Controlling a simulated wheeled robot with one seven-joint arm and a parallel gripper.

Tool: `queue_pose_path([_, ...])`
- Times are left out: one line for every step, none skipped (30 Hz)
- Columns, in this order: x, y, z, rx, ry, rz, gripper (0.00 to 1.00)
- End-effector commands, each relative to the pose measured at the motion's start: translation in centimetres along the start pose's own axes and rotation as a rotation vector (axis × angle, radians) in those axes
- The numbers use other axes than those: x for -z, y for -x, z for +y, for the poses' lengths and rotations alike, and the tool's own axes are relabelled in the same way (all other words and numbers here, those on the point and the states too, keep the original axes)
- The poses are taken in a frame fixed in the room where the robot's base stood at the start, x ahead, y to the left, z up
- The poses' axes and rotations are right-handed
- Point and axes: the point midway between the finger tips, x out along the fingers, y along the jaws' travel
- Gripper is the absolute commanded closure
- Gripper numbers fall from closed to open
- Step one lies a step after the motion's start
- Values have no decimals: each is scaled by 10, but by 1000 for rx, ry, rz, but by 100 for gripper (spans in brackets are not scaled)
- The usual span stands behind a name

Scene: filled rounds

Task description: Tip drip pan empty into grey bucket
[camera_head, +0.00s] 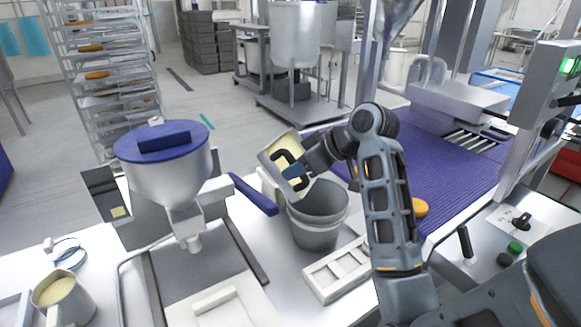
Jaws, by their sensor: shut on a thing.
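The drip pan (273,151) is a pale, shallow pan with a yellowish inside and a dark handle. It is held tilted steeply, up on its side, above and slightly left of the grey bucket's rim. My gripper (292,171) is shut on the drip pan at its dark handle. The grey bucket (316,237) stands upright on the white worktop below. Part of its inner wall shows, but its bottom is hidden. I cannot tell how much is left in the pan.
A depositor with a blue-lidded hopper (165,165) stands left of the bucket. A white compartment tray (337,270) lies in front of the bucket. A purple conveyor belt (447,185) runs at the right, with orange rounds on it. A jug (63,297) stands at lower left.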

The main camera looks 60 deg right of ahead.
Motion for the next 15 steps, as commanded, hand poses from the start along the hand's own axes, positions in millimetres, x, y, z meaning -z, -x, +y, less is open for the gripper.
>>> queue_pose_path([-4,3,0,-2,-4,36,100])
queue_pose_path([-5,4,0,-1,-5,58,100])
queue_pose_path([-6,7,0,-1,-5,87,100])
queue_pose_path([-8,8,0,-2,-6,109,100])
queue_pose_path([-9,9,0,-1,-6,131,100])
queue_pose_path([-11,11,0,-1,-6,159,100])
queue_pose_path([-12,12,0,-2,-8,181,100])
queue_pose_path([-14,13,1,-1,-7,202,100])
queue_pose_path([-16,14,0,0,-8,230,100])
queue_pose_path([-17,16,1,-2,-8,252,100])
queue_pose_path([-19,17,1,-2,-10,272,100])
queue_pose_path([-21,16,1,-2,-5,288,100])
queue_pose_path([-21,16,1,-2,-4,297,100])
queue_pose_path([-22,16,0,-2,-4,306,100])
queue_pose_path([-23,17,0,-1,-4,320,100])
